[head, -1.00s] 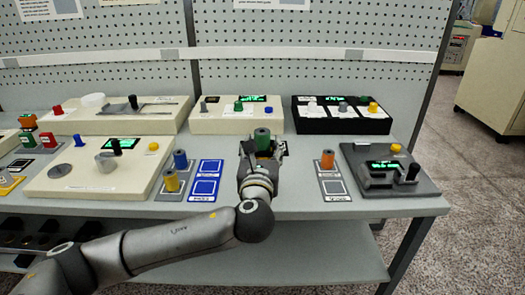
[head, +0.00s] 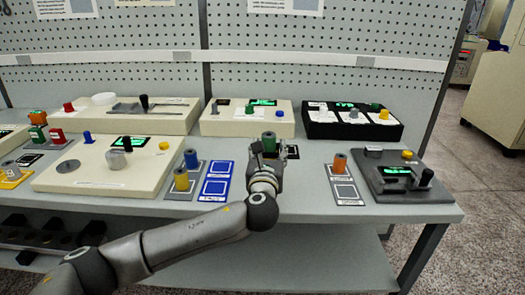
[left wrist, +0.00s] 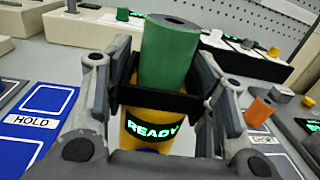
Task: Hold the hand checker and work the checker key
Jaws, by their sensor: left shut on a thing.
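My left gripper (left wrist: 160,103) is shut on the hand checker. In the left wrist view the checker has a yellow body (left wrist: 136,138) with a black band and a lit green READY display (left wrist: 153,130). A green cylinder (left wrist: 168,55) with a hole in its top rises upright from it between my fingers. A small blue spot (left wrist: 150,152), possibly the key, shows below the display, mostly hidden. In the head view my left gripper (head: 267,160) surrounds the green cylinder (head: 269,143) near the table's middle. Its lower part is hidden. My right gripper is not in view.
An orange spindle (head: 340,163) and a grey device (head: 385,188) are to the right. Cream boxes and a black box (head: 318,128) stand behind.

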